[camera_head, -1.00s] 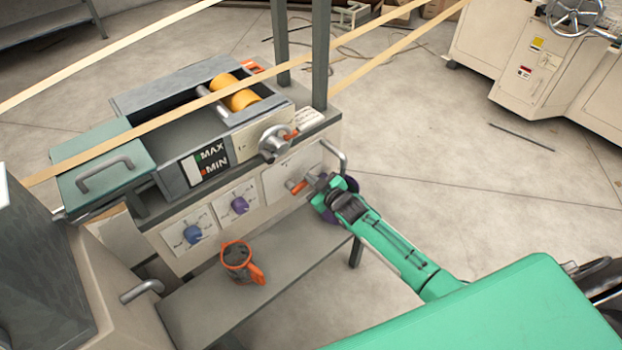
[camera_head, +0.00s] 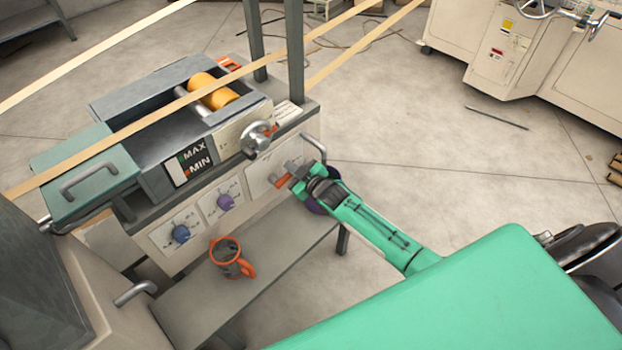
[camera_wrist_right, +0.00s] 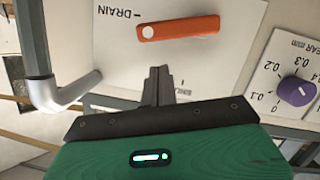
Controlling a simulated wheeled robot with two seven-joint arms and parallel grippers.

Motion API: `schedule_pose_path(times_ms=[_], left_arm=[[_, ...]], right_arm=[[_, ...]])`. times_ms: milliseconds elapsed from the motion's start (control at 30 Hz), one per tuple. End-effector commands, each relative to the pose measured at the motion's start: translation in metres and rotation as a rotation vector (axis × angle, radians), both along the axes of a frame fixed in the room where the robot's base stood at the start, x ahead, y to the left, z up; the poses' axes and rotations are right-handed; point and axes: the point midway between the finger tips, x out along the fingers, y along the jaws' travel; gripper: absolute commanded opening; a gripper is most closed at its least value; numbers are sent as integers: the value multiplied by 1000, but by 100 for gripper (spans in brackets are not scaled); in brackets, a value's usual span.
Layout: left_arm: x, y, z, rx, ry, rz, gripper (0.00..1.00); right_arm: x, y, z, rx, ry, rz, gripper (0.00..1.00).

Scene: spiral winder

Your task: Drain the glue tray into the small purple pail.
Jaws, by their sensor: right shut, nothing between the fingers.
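The grey glue tray (camera_head: 150,136), with yellow rollers, sits on top of the machine beside a MAX/MIN gauge. An orange drain lever (camera_head: 283,181) is on the front panel; in the right wrist view the lever (camera_wrist_right: 178,27) lies roughly level beside the word DRAIN. A bent grey pipe (camera_head: 316,146) is at the panel's right end. A purple round thing (camera_head: 318,206), likely the purple pail, is mostly hidden by my right gripper (camera_head: 294,170). That gripper is shut and empty; its fingertips (camera_wrist_right: 158,72) appear just below the lever, apart from it. My left gripper is not in view.
An orange-rimmed pail (camera_head: 228,256) stands on the grey bench (camera_head: 190,297). Blue (camera_head: 181,233) and purple (camera_head: 225,202) knobs are on the panel. Grey posts and tan strips cross above the machine. The floor at right is mostly open.

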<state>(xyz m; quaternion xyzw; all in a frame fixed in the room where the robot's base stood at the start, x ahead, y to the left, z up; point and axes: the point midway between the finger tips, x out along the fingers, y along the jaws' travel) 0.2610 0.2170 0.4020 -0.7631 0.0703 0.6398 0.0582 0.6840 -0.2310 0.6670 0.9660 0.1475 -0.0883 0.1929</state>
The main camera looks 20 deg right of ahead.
Motion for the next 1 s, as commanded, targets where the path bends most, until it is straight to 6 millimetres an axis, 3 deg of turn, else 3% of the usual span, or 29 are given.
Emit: schedule_pose_path(times_ms=[233, 600, 800, 1000], left_arm=[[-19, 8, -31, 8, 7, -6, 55], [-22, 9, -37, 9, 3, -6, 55], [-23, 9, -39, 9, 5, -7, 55], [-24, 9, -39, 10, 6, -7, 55]], right_arm=[[2, 0, 17, 0, 1, 0, 0], [-64, -18, 29, -2, 2, 0, 0], [-84, -24, 34, -2, 1, -1, 0], [-91, -26, 36, 0, 1, 0, 0]])
